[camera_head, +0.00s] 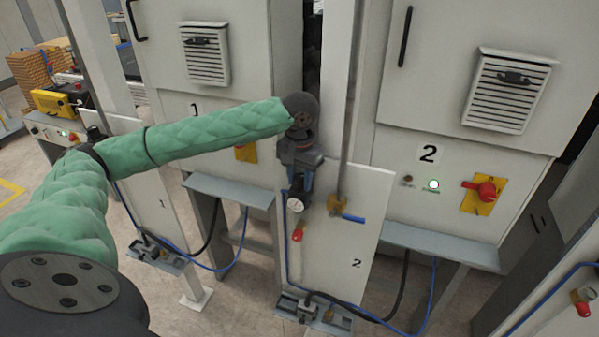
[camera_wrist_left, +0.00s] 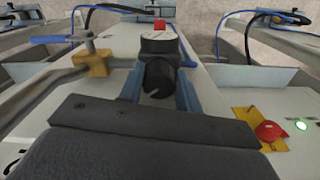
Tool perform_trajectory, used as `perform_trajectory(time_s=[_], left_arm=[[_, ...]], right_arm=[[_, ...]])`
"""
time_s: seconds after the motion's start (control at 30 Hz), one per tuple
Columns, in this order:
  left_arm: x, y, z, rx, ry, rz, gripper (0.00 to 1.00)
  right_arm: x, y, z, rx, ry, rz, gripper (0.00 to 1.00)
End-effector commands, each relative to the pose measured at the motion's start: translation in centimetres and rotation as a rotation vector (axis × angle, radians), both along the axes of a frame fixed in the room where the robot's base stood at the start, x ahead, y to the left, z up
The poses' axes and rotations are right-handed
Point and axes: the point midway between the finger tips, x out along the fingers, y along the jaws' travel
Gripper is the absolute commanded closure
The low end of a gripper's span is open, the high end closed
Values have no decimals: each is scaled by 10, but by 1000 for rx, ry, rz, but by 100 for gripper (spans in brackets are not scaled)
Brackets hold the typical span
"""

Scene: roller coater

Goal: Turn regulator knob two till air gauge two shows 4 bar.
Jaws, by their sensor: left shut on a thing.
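My left gripper (camera_head: 301,184) reaches down to the top of the white panel marked 2 (camera_head: 340,265). In the left wrist view its blue fingers (camera_wrist_left: 159,92) stand on either side of the black regulator knob (camera_wrist_left: 158,77), shut on it. A pale mark shows on the knob's face. Air gauge two (camera_head: 295,203) is a small white dial just below the fingers in the head view. In the left wrist view the gauge (camera_wrist_left: 158,43) lies beyond the knob, its dial steeply angled. I cannot read its needle in either view. My right gripper is not in view.
A brass valve with a blue lever (camera_head: 345,212) sits right of the gauge, close to the fingers. A red fitting (camera_head: 298,234) hangs below. A grey post (camera_head: 337,90) stands behind. Cabinet 2 has a red switch (camera_head: 486,191) and a lit green lamp (camera_head: 433,184).

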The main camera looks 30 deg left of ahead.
Motion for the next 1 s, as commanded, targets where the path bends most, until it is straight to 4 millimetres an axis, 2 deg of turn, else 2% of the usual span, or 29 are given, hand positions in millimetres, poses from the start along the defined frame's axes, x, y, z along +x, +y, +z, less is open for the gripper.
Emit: perform_trajectory(time_s=[0.5, 1.0], left_arm=[[1, -1, 1, 0, -3, 382, 89], [1, -1, 1, 0, -3, 493, 89]], right_arm=[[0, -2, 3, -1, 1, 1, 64], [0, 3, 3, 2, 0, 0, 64]])
